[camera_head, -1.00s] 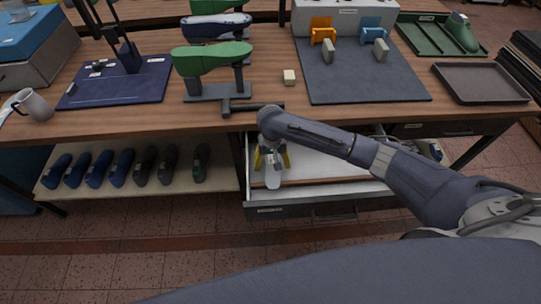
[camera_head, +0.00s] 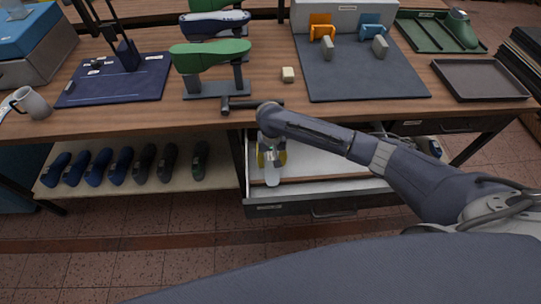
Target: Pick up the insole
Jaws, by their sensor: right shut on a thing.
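My right gripper (camera_head: 270,157) reaches down into the open drawer (camera_head: 335,164) under the table, near the drawer's left side. It is shut on the insole (camera_head: 272,174), a pale, narrow, rounded piece that sticks out below the fingers toward the drawer's front. The upper part of the insole is hidden by the gripper. I cannot tell whether the insole still touches the drawer floor. My left gripper is not in view.
The wooden table edge (camera_head: 150,132) runs above the drawer. Several dark lasts (camera_head: 122,166) line the lower shelf at left.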

